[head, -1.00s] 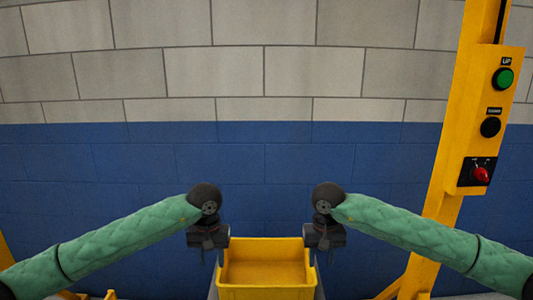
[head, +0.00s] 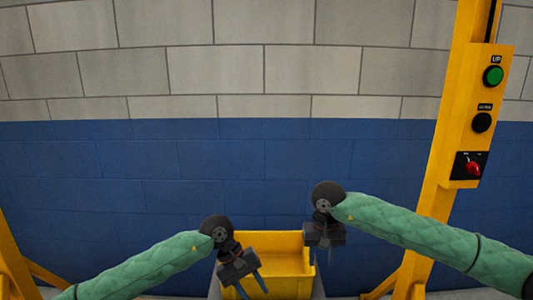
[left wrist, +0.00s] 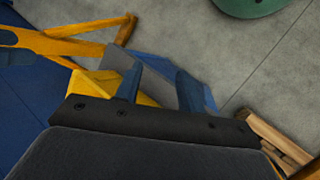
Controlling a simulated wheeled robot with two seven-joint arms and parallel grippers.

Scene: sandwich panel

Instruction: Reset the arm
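My left gripper (head: 254,290) hangs low in the head view, tilted with its fingers toward the lower right, in front of the left part of the yellow bin (head: 290,286). Its two blue-grey fingers stand apart and empty in the left wrist view (left wrist: 158,85). My right gripper (head: 321,258) points down over the bin's right edge. Its fingers look small and apart, with nothing between them. Both green-sleeved arms reach in from the sides. The bin looks empty where its inside shows.
A yellow post (head: 448,150) on the right carries a control box with a green button (head: 493,76), a black button (head: 481,122) and a red switch (head: 473,169). A blue and grey block wall (head: 150,165) stands behind. Yellow framing (head: 14,260) is at lower left.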

